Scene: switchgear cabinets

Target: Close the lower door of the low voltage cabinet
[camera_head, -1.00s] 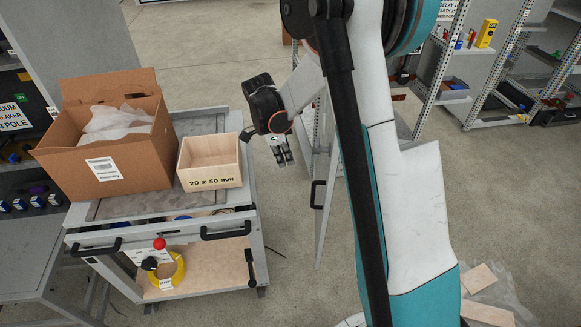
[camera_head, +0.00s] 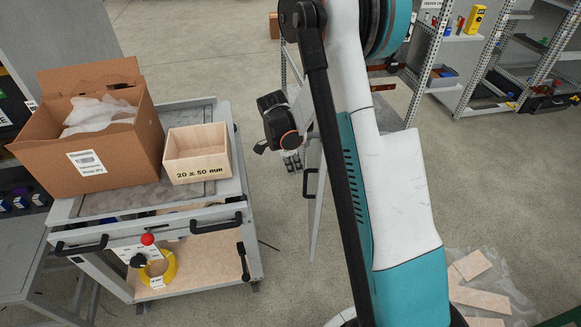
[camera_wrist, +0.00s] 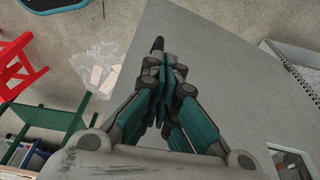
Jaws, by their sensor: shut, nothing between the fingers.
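A light grey door panel (camera_head: 317,215) stands open, seen almost edge-on in the head view, with a black handle (camera_head: 309,184) on its side. My gripper (camera_head: 291,163) is to the left of the panel, a little above the handle. In the wrist view the panel (camera_wrist: 225,75) fills the middle and right as a broad grey surface. My gripper (camera_wrist: 164,80) shows in front of it, its fingers shut together and empty. A dark handle end (camera_wrist: 158,44) shows just beyond the fingertips. I cannot tell whether the fingers touch the panel. The cabinet body is mostly hidden.
A workbench cart (camera_head: 100,207) stands at the left with a cardboard box (camera_head: 120,145) and a small wooden box (camera_head: 197,153). Metal shelves (camera_head: 455,85) stand at the back right. Wooden pieces (camera_head: 470,280) lie on the floor at lower right. Floor between cart and panel is clear.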

